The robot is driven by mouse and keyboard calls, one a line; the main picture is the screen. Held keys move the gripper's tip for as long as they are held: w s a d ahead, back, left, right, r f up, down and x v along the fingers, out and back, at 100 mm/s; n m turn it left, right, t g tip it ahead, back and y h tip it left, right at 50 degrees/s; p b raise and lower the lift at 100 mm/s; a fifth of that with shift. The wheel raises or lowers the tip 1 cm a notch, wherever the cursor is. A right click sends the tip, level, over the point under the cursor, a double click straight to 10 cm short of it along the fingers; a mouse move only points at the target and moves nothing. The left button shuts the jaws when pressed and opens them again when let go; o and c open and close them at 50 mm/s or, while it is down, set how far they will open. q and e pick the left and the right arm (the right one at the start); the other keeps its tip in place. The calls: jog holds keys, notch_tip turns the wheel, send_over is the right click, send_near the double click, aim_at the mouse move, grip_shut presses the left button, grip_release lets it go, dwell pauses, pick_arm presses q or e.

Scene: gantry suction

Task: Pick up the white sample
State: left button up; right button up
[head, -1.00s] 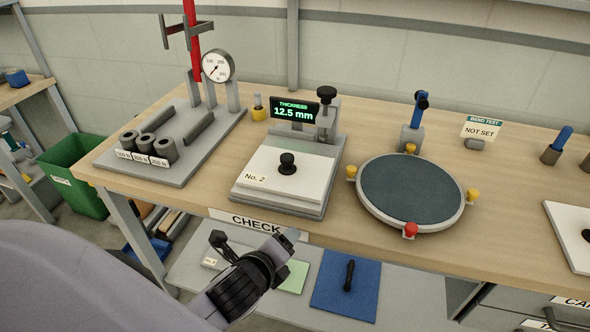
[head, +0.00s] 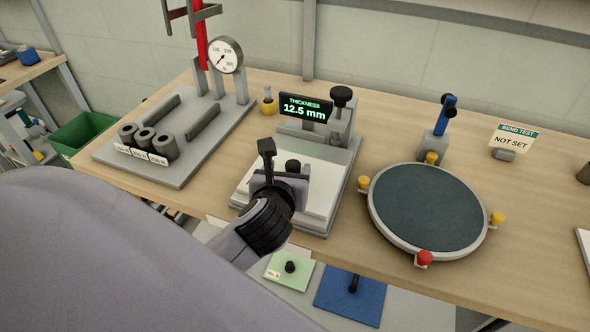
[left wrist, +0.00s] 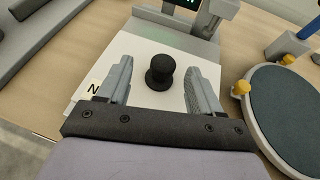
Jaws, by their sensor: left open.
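The white sample (head: 315,208) is a flat square plate with a black knob (left wrist: 160,72) on top. It lies on the grey thickness gauge, whose display reads 12.5 mm. In the head view my left gripper (head: 283,178) is over the plate and hides much of it, including most of its label. In the left wrist view the gripper (left wrist: 158,88) is open, with one finger to each side of the knob. The knob sits between and a little beyond the fingertips, with clear space on both sides. My right gripper is not in view.
The thickness display (head: 305,108) and a black-topped post (head: 341,100) stand behind the plate. A round dark turntable (head: 425,205) with yellow and red knobs is close on the right. A grey test stand (head: 150,165) with several weights is on the left. Green (head: 275,274) and blue (head: 350,305) plates lie below.

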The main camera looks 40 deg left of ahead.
aim_at(293, 163)
pick_arm(q)
jog(key=shift+d+x, duration=0.1)
jog(key=shift+x, duration=1.5)
jog(key=shift+d+x, duration=0.15)
jog(key=shift+x, duration=1.5)
jog(key=shift+w, duration=0.1)
jog(key=shift+c, duration=0.3)
jog(key=c, duration=1)
jog(key=shift+r, duration=0.1)
grip_shut()
